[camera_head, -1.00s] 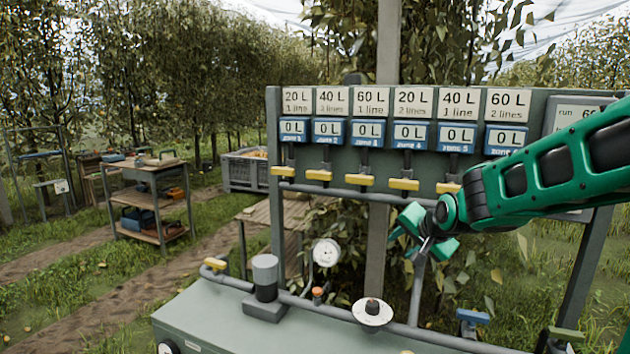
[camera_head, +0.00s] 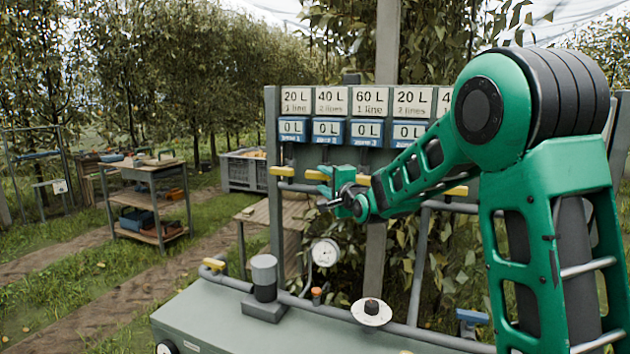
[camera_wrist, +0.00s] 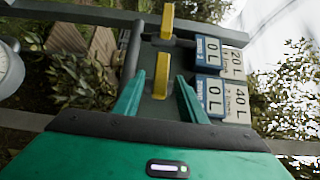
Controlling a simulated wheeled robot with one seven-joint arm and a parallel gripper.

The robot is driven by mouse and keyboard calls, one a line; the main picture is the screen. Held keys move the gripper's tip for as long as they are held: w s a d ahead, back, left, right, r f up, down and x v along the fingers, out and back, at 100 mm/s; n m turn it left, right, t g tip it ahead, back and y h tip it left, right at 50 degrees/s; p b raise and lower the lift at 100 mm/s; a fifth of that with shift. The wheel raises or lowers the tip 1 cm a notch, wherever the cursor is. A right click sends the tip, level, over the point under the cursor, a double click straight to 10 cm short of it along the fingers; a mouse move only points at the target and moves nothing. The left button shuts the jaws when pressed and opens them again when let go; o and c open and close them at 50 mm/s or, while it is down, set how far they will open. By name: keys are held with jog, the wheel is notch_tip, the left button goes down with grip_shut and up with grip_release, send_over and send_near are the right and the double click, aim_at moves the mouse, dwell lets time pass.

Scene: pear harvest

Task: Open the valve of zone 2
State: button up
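The zone 2 valve handle (camera_wrist: 161,75) is a yellow bar in the wrist view, beside the blue 0 L display (camera_wrist: 210,98) under the 40 L sign. It lies in line with the zone 1 handle (camera_wrist: 167,20), crosswise to its vertical pipe. My gripper (camera_wrist: 160,76) is open, with one green finger on each side of the zone 2 handle; I see gaps and cannot tell how far the tips reach. The zone 2 display (camera_head: 328,130) reads 0 L.
The zone 1 handle (camera_head: 282,171) is close on the left, the zone 3 handle (camera_head: 363,180) close on the right, partly behind my arm. A pressure gauge (camera_head: 325,252) and grey cylinder (camera_head: 264,275) stand below. My arm covers the board's right side.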

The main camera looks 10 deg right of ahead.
aim_at(320, 178)
jog(key=shift+w+a, duration=0.2)
jog(key=shift+w, duration=1.05)
jog(key=shift+w+a, duration=0.2)
jog(key=shift+w, duration=1)
grip_shut()
jog(key=shift+a, duration=0.2)
jog(key=shift+d, duration=0.15)
